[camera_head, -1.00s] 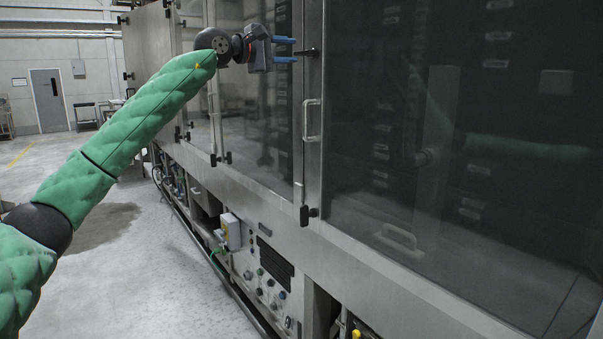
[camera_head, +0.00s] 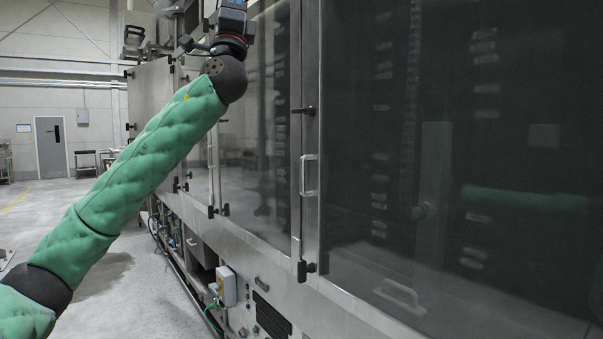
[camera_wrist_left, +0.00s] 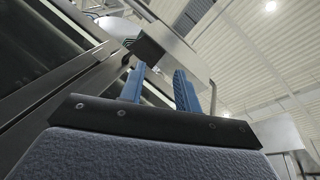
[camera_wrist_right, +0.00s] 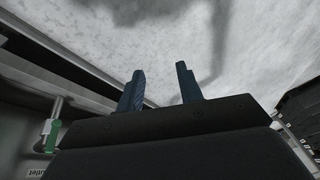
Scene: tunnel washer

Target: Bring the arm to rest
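My left arm (camera_head: 140,165), in a green quilted sleeve, rises from the lower left in the head view. Its dark wrist points upward in front of the washer, and the fingertips are cut off at the top edge. In the left wrist view my left gripper (camera_wrist_left: 160,70) has its two blue fingers apart with nothing between them, facing the upper machine and ceiling. My right arm is not in the head view. In the right wrist view my right gripper (camera_wrist_right: 160,68) also has its fingers apart and empty, facing the grey floor.
The tunnel washer's steel and glass doors (camera_head: 440,150) fill the right, with handles (camera_head: 309,175) standing out. A pipe with a green part (camera_wrist_right: 50,130) is at the left of the right wrist view. Floor (camera_head: 140,290) is open at the left, towards a grey door (camera_head: 50,147).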

